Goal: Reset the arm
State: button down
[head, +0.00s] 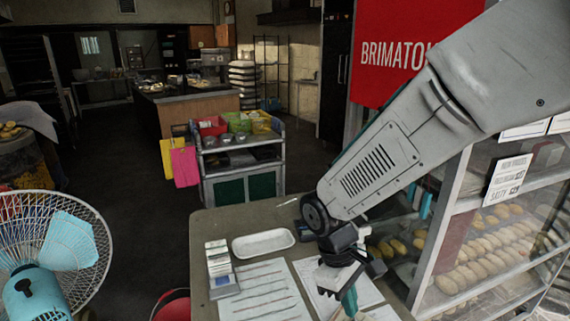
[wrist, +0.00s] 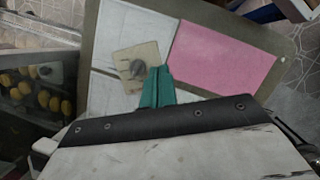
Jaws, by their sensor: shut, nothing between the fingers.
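My arm reaches in from the upper right of the head view and bends down over the table (head: 215,225). My gripper (head: 349,303) hangs at its end, above the papers near the front of the table. Its teal fingers also show in the wrist view (wrist: 157,88), pressed together with nothing between them.
The table holds a white tray (head: 263,243), a small boxed stack (head: 219,268) and printed sheets (head: 266,292). A pink sheet (wrist: 225,55) shows in the wrist view. A glass pastry case (head: 490,240) stands close on the right, a fan (head: 45,250) on the left.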

jog(key=s+d+r+m+t+y, duration=0.3)
jog(key=s+d+r+m, duration=0.6)
jog(key=s+d+r, duration=0.4)
notch_tip(320, 180, up, 3)
jog(key=shift+s+d+r+m+t, duration=0.2)
jog(key=shift+s+d+m+t, duration=0.2)
jog(key=shift+s, duration=0.1)
dwell(0.9)
